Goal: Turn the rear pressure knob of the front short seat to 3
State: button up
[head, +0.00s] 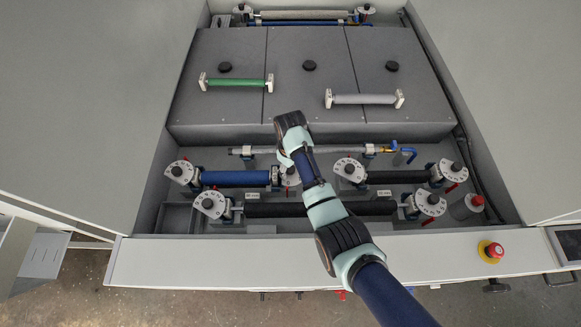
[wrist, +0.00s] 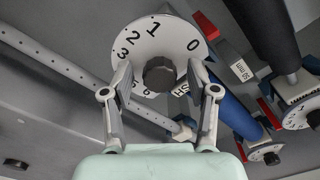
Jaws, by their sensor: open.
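In the wrist view a white dial (wrist: 140,45) with black numbers around its rim has a round black knob (wrist: 159,74) at its centre. The numbers 0, 1, 2 and 3 read clearly; those below are partly hidden. My gripper (wrist: 160,76) is open, with one finger on each side of the knob; I cannot tell whether they touch it. The 0 is at the upper right and the 3 at the left; no pointer mark is clear. In the head view this dial (head: 290,178) appears partly covered by my arm, at the right end of the blue roller (head: 235,178).
Other dials stand close by: one at the left (head: 181,172), one right of my arm (head: 349,170), and front ones at left (head: 211,205) and right (head: 431,203). A long black roller (head: 270,210) runs in front. A metal rail (head: 335,149) lies behind.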

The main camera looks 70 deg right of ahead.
grip_shut()
jog(key=shift+r, duration=0.1)
jog(key=m+p, duration=0.2)
jog(key=shift+r+m, duration=0.1)
jog(key=shift+m, duration=0.3)
jog(key=m+p, duration=0.1)
jog(key=m, duration=0.1)
jog(key=shift+m, duration=0.4)
jog(key=m+p, duration=0.1)
jog(key=m, duration=0.5)
jog(key=shift+w+p, duration=0.1)
jog(key=shift+p, duration=0.3)
jog(key=m+p, duration=0.1)
jog(key=m, duration=0.5)
jog(key=shift+m, duration=0.3)
jog(key=m, duration=0.5)
jog(key=shift+w, duration=0.1)
jog(key=shift+m, duration=0.4)
